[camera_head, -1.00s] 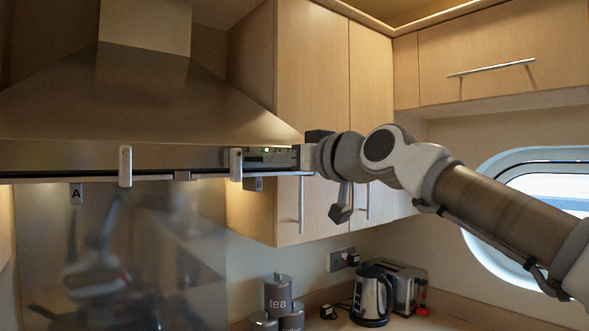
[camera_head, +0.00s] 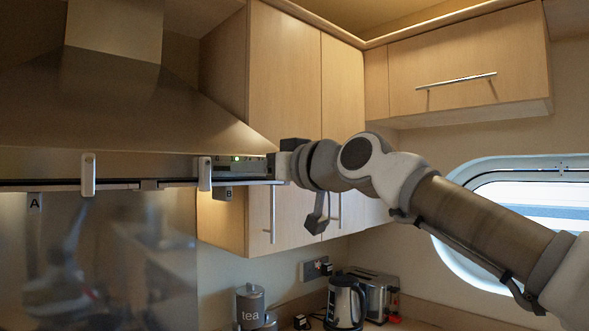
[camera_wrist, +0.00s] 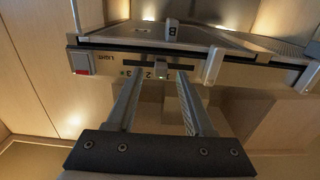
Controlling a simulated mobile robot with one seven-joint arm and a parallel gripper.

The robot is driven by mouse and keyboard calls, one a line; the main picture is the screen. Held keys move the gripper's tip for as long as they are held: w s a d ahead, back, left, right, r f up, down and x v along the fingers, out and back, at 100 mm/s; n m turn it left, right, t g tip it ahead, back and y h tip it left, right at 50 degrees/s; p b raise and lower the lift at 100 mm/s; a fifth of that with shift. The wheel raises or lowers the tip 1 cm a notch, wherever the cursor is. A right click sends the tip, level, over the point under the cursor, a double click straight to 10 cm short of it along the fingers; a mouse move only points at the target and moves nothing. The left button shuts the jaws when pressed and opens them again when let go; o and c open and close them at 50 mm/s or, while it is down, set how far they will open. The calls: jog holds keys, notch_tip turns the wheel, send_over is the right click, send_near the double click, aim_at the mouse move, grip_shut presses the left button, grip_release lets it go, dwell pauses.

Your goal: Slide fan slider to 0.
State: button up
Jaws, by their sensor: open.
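The steel hood (camera_head: 120,125) fills the left of the head view, with a dark control strip (camera_head: 240,161) and a green light at its right end. In the wrist view, the panel appears upside down, with a LIGHT label, numbers and a slot. A small grey slider knob (camera_wrist: 162,68), taken to be the fan slider, sits in this slot above a green light. My gripper (camera_wrist: 159,78) is open, its two fingers spread to either side of the knob, apart from it in the picture. Whether the tips touch the panel cannot be told. It also shows at the hood's right end (camera_head: 273,168).
A red-marked light switch (camera_wrist: 81,62) is on the panel beside the slot. Upright handles (camera_head: 205,173) stick out from the hood's front edge. Wooden cabinets (camera_head: 285,90) stand behind my arm. A kettle (camera_head: 345,302), toaster (camera_head: 380,295) and tea tin (camera_head: 249,308) stand on the counter below.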

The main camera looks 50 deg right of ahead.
jog(key=s+a+b, duration=0.2)
jog(key=s, duration=1.4)
